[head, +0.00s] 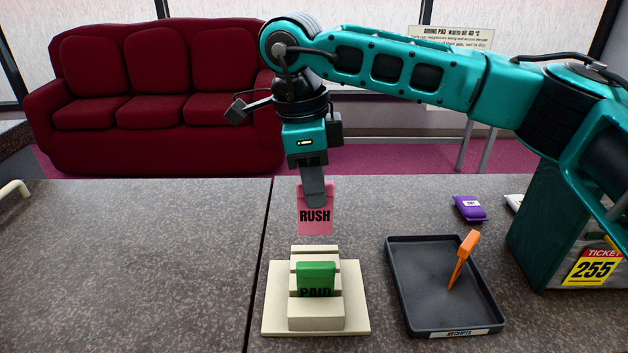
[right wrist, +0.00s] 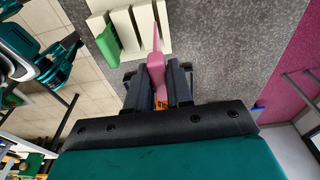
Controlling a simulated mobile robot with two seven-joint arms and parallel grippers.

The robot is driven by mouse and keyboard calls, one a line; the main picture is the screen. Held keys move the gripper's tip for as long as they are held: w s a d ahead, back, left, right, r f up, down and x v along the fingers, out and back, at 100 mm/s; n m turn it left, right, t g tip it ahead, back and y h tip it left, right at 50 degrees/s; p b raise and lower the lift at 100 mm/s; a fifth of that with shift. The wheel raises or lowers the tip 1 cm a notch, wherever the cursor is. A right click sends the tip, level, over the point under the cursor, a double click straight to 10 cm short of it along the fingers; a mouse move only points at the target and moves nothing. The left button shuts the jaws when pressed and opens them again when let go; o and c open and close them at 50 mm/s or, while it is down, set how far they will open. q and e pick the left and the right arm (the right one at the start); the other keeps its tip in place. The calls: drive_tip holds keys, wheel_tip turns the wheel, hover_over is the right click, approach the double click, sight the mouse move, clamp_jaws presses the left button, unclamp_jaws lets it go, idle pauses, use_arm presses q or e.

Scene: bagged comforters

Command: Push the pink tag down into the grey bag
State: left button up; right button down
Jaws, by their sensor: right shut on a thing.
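The pink tag (head: 315,228), marked RUSH, hangs upright in my right gripper (head: 314,202), which is shut on its upper part. The tag is above the back of a cream slotted stand (head: 354,318); the head view does not clearly show a gap or contact. In the right wrist view the pink tag (right wrist: 156,62) sits between the dark fingers of the right gripper (right wrist: 157,80), and its far end overlaps the stand (right wrist: 122,25). A green tag (head: 316,270), marked PAID, stands in a front slot.
A dark tray (head: 399,300) holding an upright orange piece (head: 460,260) stands right of the stand. A purple packet (head: 469,208) lies behind it.

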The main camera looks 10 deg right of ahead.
sight(315, 234)
drive_tip(key=shift+f, duration=0.2)
drive_tip(key=shift+f+b, duration=1)
drive_tip(key=shift+f, duration=0.15)
drive_tip(key=shift+f+b, duration=0.75)
drive_tip(key=shift+f, duration=0.25)
drive_tip(key=shift+w+f+b, duration=0.1)
drive_tip(key=shift+f+b, duration=0.6)
drive_tip(key=shift+f, duration=0.35)
drive_tip(key=shift+f+b, duration=0.5)
drive_tip(key=shift+f, duration=0.15)
drive_tip(key=c, duration=0.9)
unclamp_jaws()
drive_tip(key=o, duration=0.6)
